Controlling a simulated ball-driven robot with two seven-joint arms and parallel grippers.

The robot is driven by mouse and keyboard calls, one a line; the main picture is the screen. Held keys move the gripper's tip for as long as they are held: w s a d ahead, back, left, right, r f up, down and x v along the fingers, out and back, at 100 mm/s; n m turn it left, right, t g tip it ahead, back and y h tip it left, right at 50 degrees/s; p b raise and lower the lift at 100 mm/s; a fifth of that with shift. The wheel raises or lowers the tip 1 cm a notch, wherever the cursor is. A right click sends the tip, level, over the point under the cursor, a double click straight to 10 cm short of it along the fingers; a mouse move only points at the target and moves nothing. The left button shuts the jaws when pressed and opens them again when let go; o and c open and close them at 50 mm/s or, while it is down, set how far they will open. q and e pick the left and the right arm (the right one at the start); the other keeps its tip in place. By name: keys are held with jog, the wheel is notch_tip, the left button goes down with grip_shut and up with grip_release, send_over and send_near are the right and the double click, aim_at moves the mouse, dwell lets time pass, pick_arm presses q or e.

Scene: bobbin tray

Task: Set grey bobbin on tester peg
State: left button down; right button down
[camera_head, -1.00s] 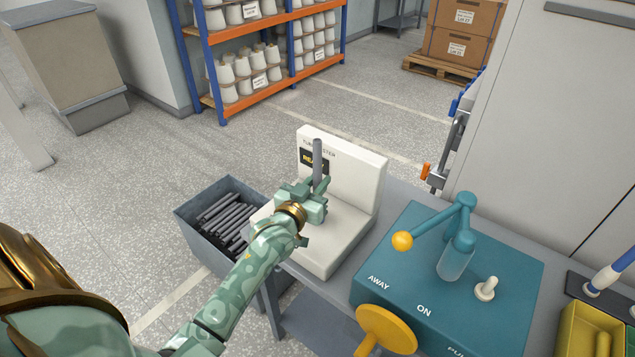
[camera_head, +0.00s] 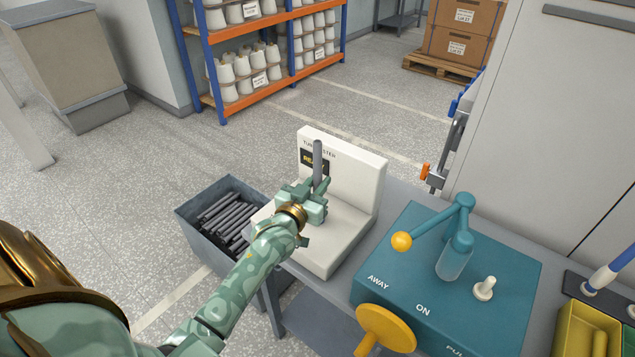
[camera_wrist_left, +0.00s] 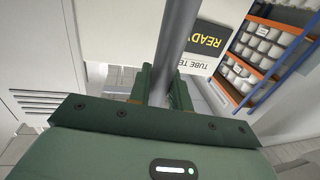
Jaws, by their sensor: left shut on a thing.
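The grey bobbin (camera_head: 318,163) is a slim tube standing about upright in my left gripper (camera_head: 317,193). The gripper is shut on it, with the tube rising above the fingers. In the left wrist view the grey bobbin (camera_wrist_left: 178,45) runs up between the two green fingers (camera_wrist_left: 160,88). The white tester (camera_head: 352,172) has an L-shaped body and a dark display reading READY. The gripper and bobbin are over its base, in front of the upright panel. The tester peg and the bobbin's lower end are hidden behind the gripper. My right gripper is not in view.
A dark bin (camera_head: 190,222) of several grey tubes stands left of the tester. A teal machine (camera_head: 400,275) with a yellow-knobbed lever and a yellow disc is on the bench to the right. A yellow tray (camera_head: 566,335) lies far right.

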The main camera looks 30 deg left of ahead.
pick_arm(q)
jog(key=shift+f+b, duration=0.3)
jog(key=shift+f, duration=0.2)
dwell(0.4)
jog(key=c, duration=1.6)
grip_release()
jog(key=shift+o, duration=0.2)
jog(key=shift+s+d+r+p, duration=0.15)
jog(key=shift+s+p, duration=0.7)
jog(key=shift+s, duration=0.5)
jog(key=shift+s+d+p, duration=0.1)
jog(key=shift+s+p, duration=0.7)
jog(key=shift+s, duration=0.5)
jog(key=p, duration=0.2)
send_near(315, 189)
jog(key=shift+w, duration=0.1)
